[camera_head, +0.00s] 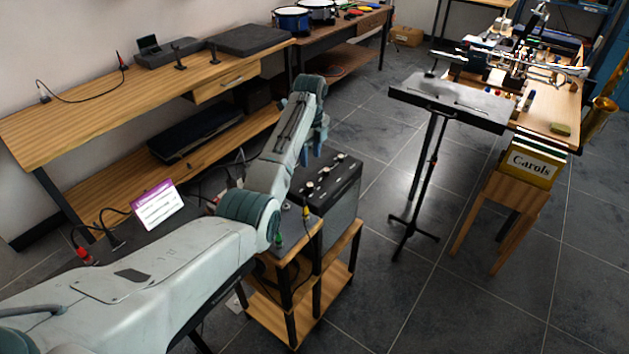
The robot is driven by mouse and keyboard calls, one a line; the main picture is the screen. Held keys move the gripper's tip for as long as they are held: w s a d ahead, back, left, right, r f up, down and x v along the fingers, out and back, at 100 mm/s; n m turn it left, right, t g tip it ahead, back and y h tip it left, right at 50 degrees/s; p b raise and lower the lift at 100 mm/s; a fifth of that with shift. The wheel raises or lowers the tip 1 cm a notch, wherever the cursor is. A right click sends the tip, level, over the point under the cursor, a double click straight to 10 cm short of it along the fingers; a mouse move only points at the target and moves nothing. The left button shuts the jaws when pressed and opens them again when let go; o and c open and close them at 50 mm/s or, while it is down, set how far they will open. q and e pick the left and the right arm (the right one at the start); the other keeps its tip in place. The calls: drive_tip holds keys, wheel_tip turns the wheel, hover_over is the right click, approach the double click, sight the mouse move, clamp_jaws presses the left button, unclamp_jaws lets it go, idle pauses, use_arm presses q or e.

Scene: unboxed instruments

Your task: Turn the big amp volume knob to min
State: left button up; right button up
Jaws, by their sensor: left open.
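The black amp (341,205) stands on a small wooden stand, with several light knobs (325,170) in a row on its top panel. I cannot tell from this view which knob is the volume one or where it points. My left arm reaches in from the lower left across the picture. My left gripper (313,143) is open, with its blue fingers pointing down above the far left part of the amp's top. It looks apart from the knobs. My arm hides part of the amp's left side. My right gripper is not in view.
A wooden workbench (75,115) runs along the left wall. A black music stand (452,104) stands to the right of the amp, with clear tiled floor between. A wooden stand (507,200) holds "Carols" books. Cables and a purple-white card (157,205) are near my arm.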

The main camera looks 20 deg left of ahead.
sight(310, 185)
use_arm(q)
drive_tip(key=f, duration=0.2)
drive_tip(key=s+f+p, duration=0.1)
drive_tip(key=f, duration=0.1)
drive_tip(key=shift+s+f, duration=0.15)
drive_tip(key=f, duration=0.3)
drive_tip(key=shift+w+f, duration=0.2)
drive_tip(key=shift+w, duration=0.05)
drive_tip(key=shift+f, duration=1.05)
drive_tip(key=shift+c, duration=1.1)
drive_tip(key=c, duration=0.3)
clamp_jaws()
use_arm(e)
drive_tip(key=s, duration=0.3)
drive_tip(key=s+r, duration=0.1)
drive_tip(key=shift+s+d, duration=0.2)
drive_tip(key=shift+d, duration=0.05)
